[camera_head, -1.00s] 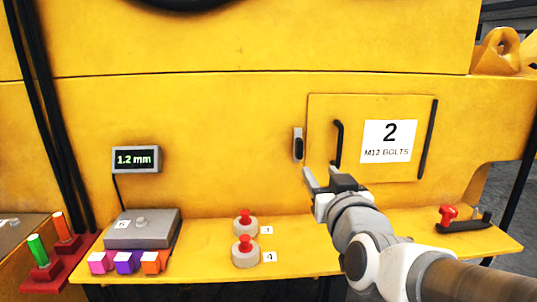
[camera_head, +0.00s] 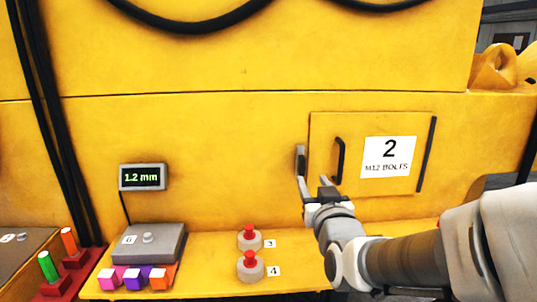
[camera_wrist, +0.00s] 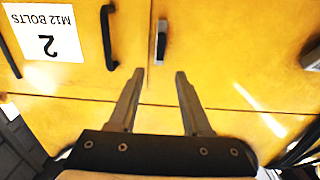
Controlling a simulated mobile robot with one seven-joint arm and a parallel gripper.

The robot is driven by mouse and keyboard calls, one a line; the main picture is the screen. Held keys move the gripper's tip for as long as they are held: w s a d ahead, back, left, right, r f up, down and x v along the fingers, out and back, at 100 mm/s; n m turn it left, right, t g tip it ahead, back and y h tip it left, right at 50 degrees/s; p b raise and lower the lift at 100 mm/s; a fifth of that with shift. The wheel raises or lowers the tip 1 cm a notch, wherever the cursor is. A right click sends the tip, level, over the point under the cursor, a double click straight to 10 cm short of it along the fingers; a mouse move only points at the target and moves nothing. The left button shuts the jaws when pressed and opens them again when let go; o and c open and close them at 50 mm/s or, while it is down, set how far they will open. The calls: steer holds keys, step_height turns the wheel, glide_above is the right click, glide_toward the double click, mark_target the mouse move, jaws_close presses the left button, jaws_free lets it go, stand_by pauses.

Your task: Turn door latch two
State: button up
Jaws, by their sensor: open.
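The door marked 2, M12 BOLTS (camera_head: 370,185) is shut in the yellow casting, with a black bar handle (camera_head: 340,160) near its left edge. Its latch (camera_head: 300,158), a dark knob on a light plate, sits just left of the door. The latch also shows in the wrist view (camera_wrist: 161,42), beyond the fingertips. My gripper (camera_head: 314,182) is open and empty, just below the latch in the head view; one finger overlaps the latch's lower part there. In the wrist view the two fingers of my gripper (camera_wrist: 160,76) stand apart, with the latch roughly in line with the gap.
A yellow ledge (camera_head: 205,245) below carries red-topped buttons (camera_head: 250,262), a grey box (camera_head: 145,243) and coloured blocks (camera_head: 133,277). A display (camera_head: 142,177) reads 1.2 mm. Black cables hang at left.

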mark_target(303, 164)
steer(key=w+b, duration=0.1)
steer(key=w, duration=1.1)
jaws_close()
